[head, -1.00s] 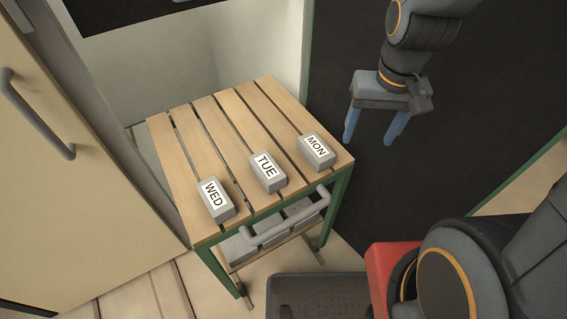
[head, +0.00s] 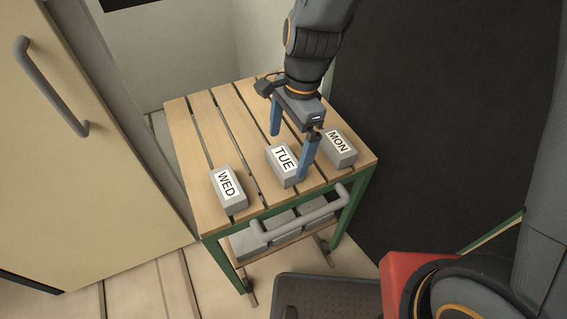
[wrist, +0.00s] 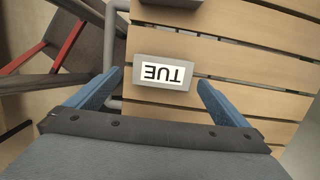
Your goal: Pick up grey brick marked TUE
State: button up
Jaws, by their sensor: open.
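The grey brick marked TUE (head: 283,165) lies label up on the slatted wooden table (head: 205,128), between the other two bricks. In the wrist view the TUE brick (wrist: 163,73) shows upside down, ahead of the fingertips and roughly between their lines. My gripper (head: 290,152) is open and empty, above the table at the TUE brick; one blue finger overlaps the brick's right end in the head view. In the wrist view my gripper's two blue fingers (wrist: 160,80) stand wide apart, one on each side of the brick. I see no contact.
A grey brick marked WED (head: 229,190) lies left of TUE, and one marked MON (head: 339,149) lies right, close to my gripper. A grey handle bar (head: 300,218) runs along the table's front. More grey bricks sit on the lower shelf. A cream cabinet (head: 90,170) stands at left.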

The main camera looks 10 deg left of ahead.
aim_at(284, 159)
jog(key=shift+a+f+p, duration=0.1)
jog(key=shift+a+f, duration=0.05)
jog(key=shift+f, duration=0.85)
jog(key=shift+a+f+p, duration=0.15)
jog(key=shift+a+f, duration=0.05)
jog(key=shift+f, duration=0.75)
jog(key=shift+a+f+p, duration=0.1)
jog(key=shift+a+f, duration=0.05)
jog(key=shift+f, duration=0.85)
jog(key=c, duration=1.3)
